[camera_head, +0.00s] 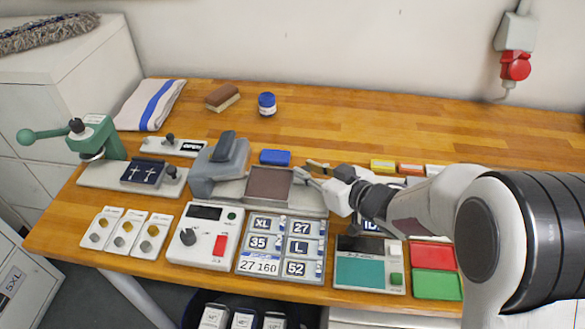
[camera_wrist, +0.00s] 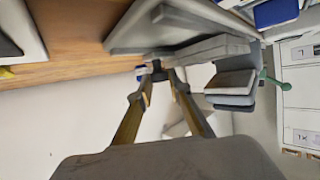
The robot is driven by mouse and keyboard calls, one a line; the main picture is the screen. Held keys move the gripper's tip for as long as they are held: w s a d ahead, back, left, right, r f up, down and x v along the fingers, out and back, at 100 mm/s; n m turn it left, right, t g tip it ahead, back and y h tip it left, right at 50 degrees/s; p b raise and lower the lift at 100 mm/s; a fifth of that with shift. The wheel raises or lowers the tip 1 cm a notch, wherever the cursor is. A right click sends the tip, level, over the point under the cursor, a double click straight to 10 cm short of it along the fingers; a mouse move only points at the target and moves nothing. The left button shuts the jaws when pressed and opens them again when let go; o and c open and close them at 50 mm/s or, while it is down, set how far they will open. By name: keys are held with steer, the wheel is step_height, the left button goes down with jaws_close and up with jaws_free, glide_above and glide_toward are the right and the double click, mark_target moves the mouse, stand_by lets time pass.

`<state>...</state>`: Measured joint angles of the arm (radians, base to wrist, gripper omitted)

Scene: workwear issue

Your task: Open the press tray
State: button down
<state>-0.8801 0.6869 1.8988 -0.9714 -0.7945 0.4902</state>
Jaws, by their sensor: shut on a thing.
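The grey press (camera_head: 218,163) stands mid-bench, with its dark upper head raised at the left. Its press tray (camera_head: 268,185), a brown pad on a light base, lies to the right of the head. My gripper (camera_head: 312,172) reaches in from the right, at the tray's right end. In the wrist view the fingertips (camera_wrist: 157,72) come together on a small dark part, which looks like the tray's handle; the fingers mostly hide it. The grey press body (camera_wrist: 230,88) shows beyond them, tilted in this view.
The size-label board (camera_head: 280,246) and a white control box (camera_head: 205,236) stand in front. A green hand press (camera_head: 95,140) is at the left.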

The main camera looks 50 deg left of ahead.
steer(key=shift+w+d, duration=1.2)
steer(key=shift+w, duration=0.05)
steer(key=c, duration=2.1)
jaws_free()
steer(key=shift+c, duration=0.2)
steer(key=shift+d, duration=0.1)
steer(key=v, duration=1.1)
steer(key=shift+d+r, duration=0.25)
steer(key=shift+d, duration=0.1)
